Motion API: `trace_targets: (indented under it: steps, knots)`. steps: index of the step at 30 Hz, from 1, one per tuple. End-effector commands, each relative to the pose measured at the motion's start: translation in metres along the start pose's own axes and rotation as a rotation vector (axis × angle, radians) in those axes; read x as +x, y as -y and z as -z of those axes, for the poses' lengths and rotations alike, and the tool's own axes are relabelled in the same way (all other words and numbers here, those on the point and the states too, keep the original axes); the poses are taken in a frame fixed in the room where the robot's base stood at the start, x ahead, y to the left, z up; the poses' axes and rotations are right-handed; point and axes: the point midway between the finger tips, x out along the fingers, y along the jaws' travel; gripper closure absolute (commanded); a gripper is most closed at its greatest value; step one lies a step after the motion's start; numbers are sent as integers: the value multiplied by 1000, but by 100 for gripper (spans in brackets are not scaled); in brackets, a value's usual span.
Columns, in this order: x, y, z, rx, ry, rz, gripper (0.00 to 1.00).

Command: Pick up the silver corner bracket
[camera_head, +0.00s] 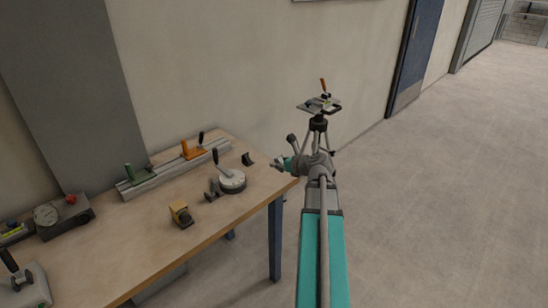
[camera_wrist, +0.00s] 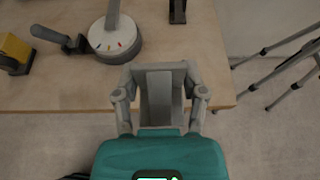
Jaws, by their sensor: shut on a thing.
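My gripper (camera_head: 281,163) is at the right end of the wooden workbench, by its corner. In the wrist view my gripper (camera_wrist: 160,70) is shut on a flat grey piece, which looks like the silver corner bracket (camera_wrist: 159,98). The fingers stand on both sides of it and hide its edges. In the head view the bracket is too small to tell apart from the gripper. How high it is above the bench top I cannot tell.
On the workbench (camera_head: 130,235) stand a round white dial base with a lever (camera_head: 232,181), a small dark bracket-like piece (camera_head: 248,159), a yellow block (camera_head: 181,214) and a metal rail with clamps (camera_head: 170,173). A tripod (camera_head: 318,125) stands behind. Floor at right is clear.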

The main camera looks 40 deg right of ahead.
Motion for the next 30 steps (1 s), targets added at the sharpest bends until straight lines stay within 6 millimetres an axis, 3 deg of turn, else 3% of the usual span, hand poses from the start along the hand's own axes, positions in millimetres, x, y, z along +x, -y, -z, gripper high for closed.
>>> trace_targets:
  steps: [6,30]
  knots:
    - [-10,-3,-1,0,0,-1,95]
    - [-12,-3,-4,0,0,0,95]
